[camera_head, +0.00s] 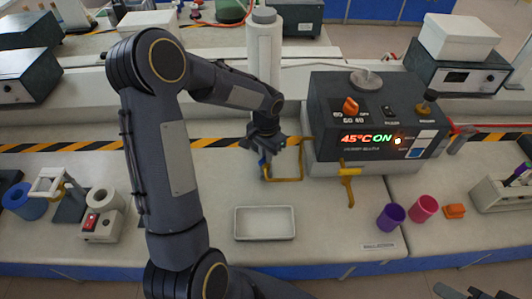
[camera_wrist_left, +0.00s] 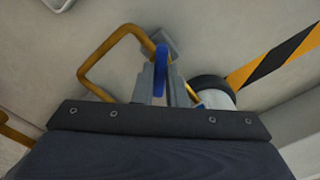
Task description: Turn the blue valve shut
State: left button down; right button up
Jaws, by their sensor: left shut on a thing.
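The blue valve's handle (camera_wrist_left: 161,60) shows upright between the fingers of my left gripper (camera_wrist_left: 158,82) in the wrist view. In the head view the left gripper (camera_head: 265,151) points down by the yellow pipe, and only a small blue part of the valve (camera_head: 262,162) shows beside it. The left gripper is shut on the blue handle. The bent yellow pipe (camera_head: 299,160) stands behind the handle and also shows in the wrist view (camera_wrist_left: 100,54). The valve's body is mostly hidden by the gripper.
A dark heater box (camera_head: 372,115) with a lit display reading 45°C ON stands right of the pipe. A yellow tap (camera_head: 348,172) sticks out below it. A white tray (camera_head: 265,237) lies in front. Purple (camera_head: 390,217) and pink (camera_head: 424,208) cups stand right. Dark parts show at the bottom right edge.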

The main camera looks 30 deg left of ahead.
pick_arm(q)
jog(key=shift+m, duration=0.3)
jog(key=m, duration=0.3)
jog(key=shift+m, duration=0.3)
jog(key=m, duration=0.4)
jog(key=shift+m, duration=0.4)
jog(key=c, duration=1.5)
grip_release()
jog(key=shift+o, duration=0.2)
notch_tip(320, 180, up, 8)
jog(key=shift+f+b, duration=0.1)
jog(key=shift+b, duration=0.3)
